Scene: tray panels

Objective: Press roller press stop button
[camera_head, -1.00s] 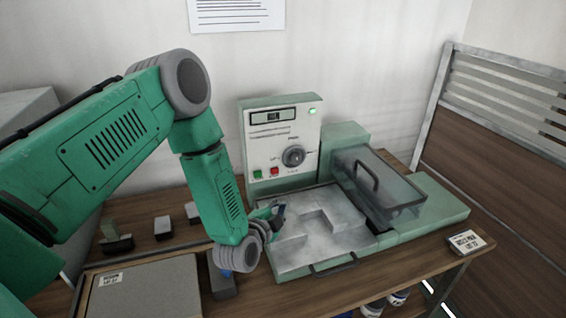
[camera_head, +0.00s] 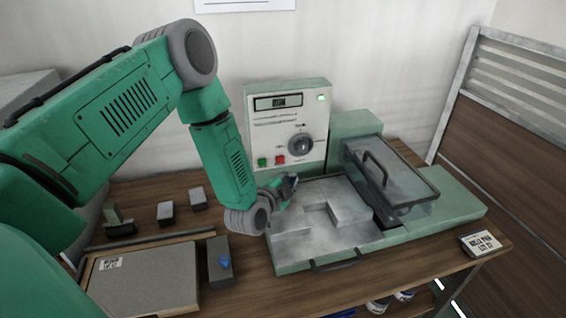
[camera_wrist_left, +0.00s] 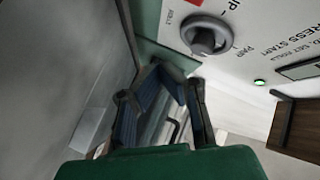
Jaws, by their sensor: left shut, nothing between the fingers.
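The roller press control panel (camera_head: 310,125) stands upright at the back, with a lit display, a dark dial (camera_head: 300,145), a green button (camera_head: 263,162) and a red button (camera_head: 280,160). My left gripper (camera_head: 291,180) is shut and empty, just below and in front of the red button, apparently apart from it. My right gripper is not in view.
The press bed (camera_head: 310,245) lies below the panel, with a handled clear cover (camera_head: 390,185) to its right. A label block (camera_head: 481,243) sits front right.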

